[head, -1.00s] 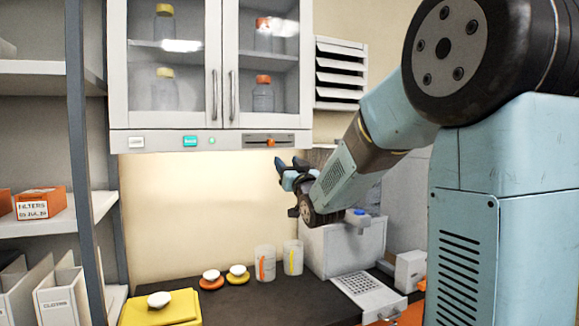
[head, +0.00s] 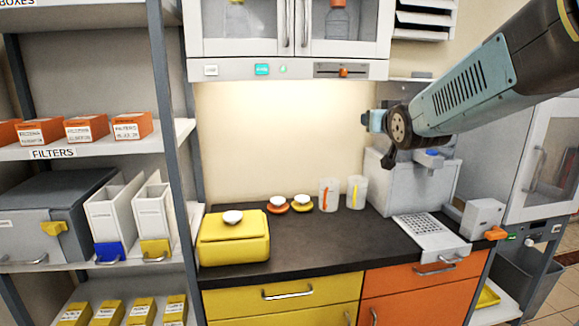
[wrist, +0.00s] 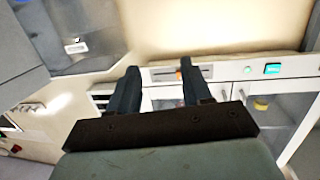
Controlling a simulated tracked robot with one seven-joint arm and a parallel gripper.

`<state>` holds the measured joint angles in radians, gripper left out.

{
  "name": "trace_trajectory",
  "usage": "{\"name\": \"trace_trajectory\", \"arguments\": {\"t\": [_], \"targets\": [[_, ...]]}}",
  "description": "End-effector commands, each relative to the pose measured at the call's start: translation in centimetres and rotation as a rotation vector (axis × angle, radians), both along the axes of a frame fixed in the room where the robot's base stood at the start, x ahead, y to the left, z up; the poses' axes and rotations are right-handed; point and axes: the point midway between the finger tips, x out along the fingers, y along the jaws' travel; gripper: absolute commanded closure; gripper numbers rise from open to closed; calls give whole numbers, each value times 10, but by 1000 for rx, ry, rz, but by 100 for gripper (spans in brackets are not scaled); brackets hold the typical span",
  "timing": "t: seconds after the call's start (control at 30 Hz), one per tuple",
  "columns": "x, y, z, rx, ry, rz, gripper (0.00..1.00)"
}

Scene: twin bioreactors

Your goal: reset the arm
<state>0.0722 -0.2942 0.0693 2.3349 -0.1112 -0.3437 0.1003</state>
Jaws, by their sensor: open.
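My arm comes in from the upper right of the head view and reaches left above the counter. My gripper (head: 376,122) is at its end, in the air in front of the lit wall and just left of the grey machine. In the wrist view my gripper (wrist: 158,82) shows two dark fingers standing well apart with nothing between them. Beyond them the wrist view shows the wall cabinet's control strip (wrist: 180,74), turned upside down. The fingertips are small and partly hidden in the head view.
The grey machine (head: 410,185) stands on the dark counter (head: 300,240) under my arm. Two cups, an orange and a yellow saucer with white lids, and a yellow box (head: 235,245) are further left. A wall cabinet (head: 290,68) hangs above. A shelf of boxes stands left.

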Motion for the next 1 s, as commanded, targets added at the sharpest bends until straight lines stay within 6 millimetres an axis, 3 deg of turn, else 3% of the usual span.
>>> {"name": "trace_trajectory", "arguments": {"t": [0.27, 0.7, 0.83, 1.0], "targets": [[-86, -10, -43, -12, 333, -49, 51], [-245, -12, -111, 0, 838, -50, 51], [-272, -11, -120, 2, 916, -42, 51], [-283, -11, -124, 3, 952, -38, 51]]}}
